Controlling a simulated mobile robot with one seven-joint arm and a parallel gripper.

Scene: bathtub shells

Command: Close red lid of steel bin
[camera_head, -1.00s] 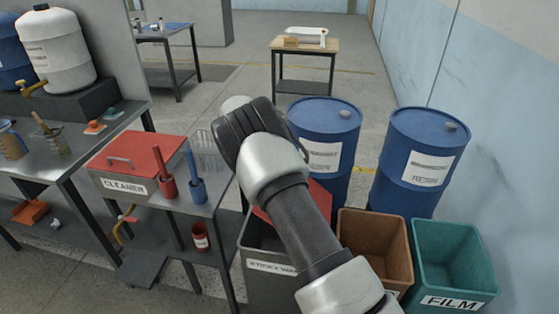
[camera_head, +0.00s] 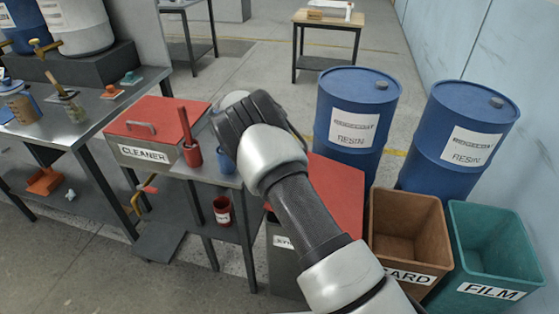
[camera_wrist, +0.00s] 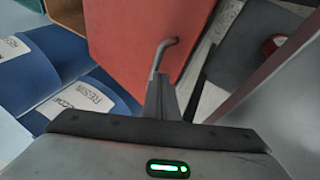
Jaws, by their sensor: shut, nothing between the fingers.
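The steel bin (camera_head: 290,268) stands at the lower middle of the head view, its label partly hidden by my arm. Its red lid (camera_head: 340,185) lies over the top, roughly flat, and no dark opening shows. My arm covers the lid's middle, so I cannot tell if it sits flush. In the wrist view the red lid (camera_wrist: 125,35) fills the upper middle, with a bent grey handle (camera_wrist: 168,46) at its edge. My gripper (camera_wrist: 162,92) is shut and empty, its fingertips close to or touching the handle. In the head view the fingertips are hidden behind my wrist.
A brown bin (camera_head: 405,225) and a teal bin (camera_head: 490,245) stand right of the steel bin. Two blue drums (camera_head: 355,120) (camera_head: 460,145) stand behind. A steel bench with the red-lidded cleaner box (camera_head: 150,155), a red cup (camera_head: 192,153) and a blue cup (camera_head: 227,157) is left.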

